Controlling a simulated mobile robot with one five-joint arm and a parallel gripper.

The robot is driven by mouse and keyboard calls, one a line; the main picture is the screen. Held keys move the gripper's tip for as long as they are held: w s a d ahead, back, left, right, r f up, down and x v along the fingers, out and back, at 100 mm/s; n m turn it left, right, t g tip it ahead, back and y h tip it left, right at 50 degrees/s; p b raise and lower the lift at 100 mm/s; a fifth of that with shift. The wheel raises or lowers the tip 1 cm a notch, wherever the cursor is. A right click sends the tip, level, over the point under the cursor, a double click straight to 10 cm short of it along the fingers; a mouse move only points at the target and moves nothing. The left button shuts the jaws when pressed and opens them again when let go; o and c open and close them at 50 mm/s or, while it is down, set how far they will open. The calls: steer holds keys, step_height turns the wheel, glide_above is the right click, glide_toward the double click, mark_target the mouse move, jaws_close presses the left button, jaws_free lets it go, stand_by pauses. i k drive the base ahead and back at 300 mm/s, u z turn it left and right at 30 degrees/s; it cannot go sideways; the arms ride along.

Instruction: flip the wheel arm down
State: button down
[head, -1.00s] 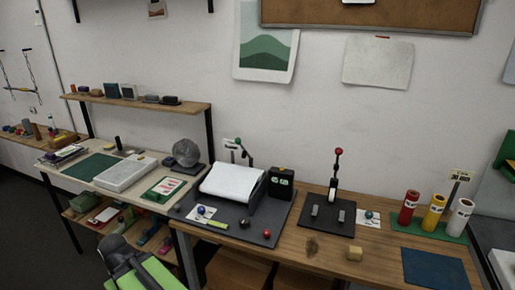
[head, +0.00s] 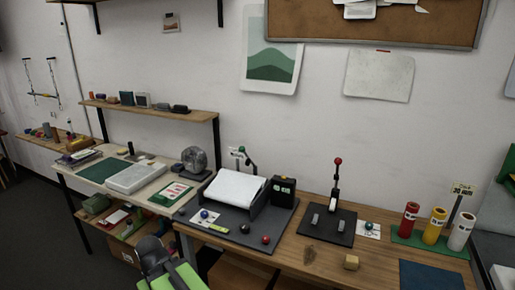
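A machine with a white sheet (head: 234,188) on its sloping top stands on a dark base plate (head: 205,228) on the wooden bench. A thin dark arm with a green ball (head: 242,150) rises behind it, tilted up. A second upright lever (head: 335,188) with a red ball on top stands on its own dark plate to the right. I cannot tell for sure which of the two is the wheel arm. My gripper (head: 155,256), grey, shows at the lower left in front of the bench, apart from both. Its fingers are too unclear to tell open from shut.
A black box with a green display (head: 283,190) stands beside the machine. Red, yellow and white rolls (head: 434,226) stand on a green mat at the right. A yellowish block (head: 351,262) lies near the bench front. A fan (head: 194,160) stands on the left table.

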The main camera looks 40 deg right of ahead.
mark_target(242, 149)
steer(key=z, duration=0.3)
steer(key=i, duration=1.05)
steer(key=u, duration=0.05)
